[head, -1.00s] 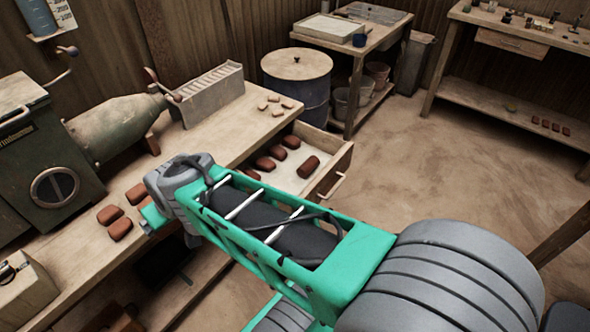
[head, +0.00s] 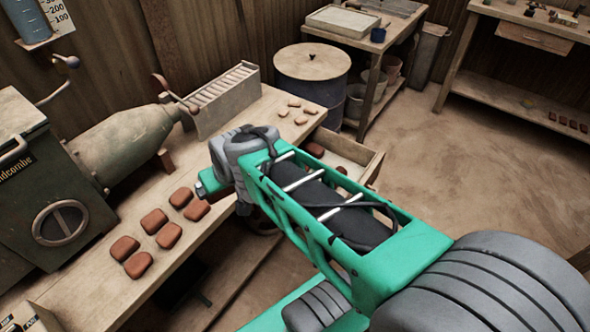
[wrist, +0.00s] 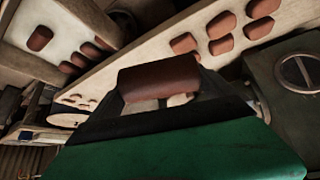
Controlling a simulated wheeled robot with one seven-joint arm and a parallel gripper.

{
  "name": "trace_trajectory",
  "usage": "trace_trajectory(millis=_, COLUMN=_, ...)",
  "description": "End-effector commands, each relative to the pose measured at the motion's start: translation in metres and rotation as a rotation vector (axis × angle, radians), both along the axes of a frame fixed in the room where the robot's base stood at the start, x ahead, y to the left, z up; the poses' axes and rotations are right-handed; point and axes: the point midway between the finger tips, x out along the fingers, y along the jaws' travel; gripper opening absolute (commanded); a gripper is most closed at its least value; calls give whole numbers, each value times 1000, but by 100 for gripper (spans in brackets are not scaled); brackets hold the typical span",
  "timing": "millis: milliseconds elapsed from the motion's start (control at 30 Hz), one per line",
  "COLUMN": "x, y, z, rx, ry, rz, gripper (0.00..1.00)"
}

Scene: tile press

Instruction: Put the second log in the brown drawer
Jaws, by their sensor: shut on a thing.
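My gripper (wrist: 160,102) is shut on a reddish-brown log (wrist: 158,78), seen close up in the wrist view. In the head view my arm hides the held log, and only a green tip of the gripper shows beside the bench edge. Several similar logs (head: 169,235) lie in rows on the bench top, left of my gripper. The wooden drawer (head: 368,170) is pulled out of the bench, right of and beyond my gripper, partly hidden by my arm. Logs lie inside it; they also show at the upper left of the wrist view (wrist: 40,38).
A green press machine (head: 60,200) stands at the left of the wooden bench (head: 90,285). A slotted rack (head: 225,100) and small pale pieces (head: 295,103) are farther back. A blue drum (head: 312,92) stands beyond the drawer. Open floor lies to the right.

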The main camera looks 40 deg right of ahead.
Motion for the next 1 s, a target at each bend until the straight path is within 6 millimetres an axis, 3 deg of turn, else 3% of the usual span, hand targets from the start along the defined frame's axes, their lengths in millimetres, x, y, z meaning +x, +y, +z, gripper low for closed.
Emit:
trace_trajectory(millis=167, x=27, y=-48, z=-49, rx=2, ry=4, rz=41, gripper=24)
trace_trajectory(millis=333, x=50, y=-129, z=-114, rx=6, ry=4, rz=146, gripper=24)
trace_trajectory(millis=500, x=40, y=-225, z=-177, rx=6, ry=2, rz=246, gripper=24)
trace_trajectory(millis=600, x=25, y=-267, z=-203, rx=4, ry=0, rz=293, gripper=24)
trace_trajectory(millis=767, x=6, y=-302, z=-222, rx=0, ry=-2, rz=334, gripper=24)
trace_trajectory(millis=1000, x=2, y=-306, z=-260, rx=2, ry=0, rz=341, gripper=24)
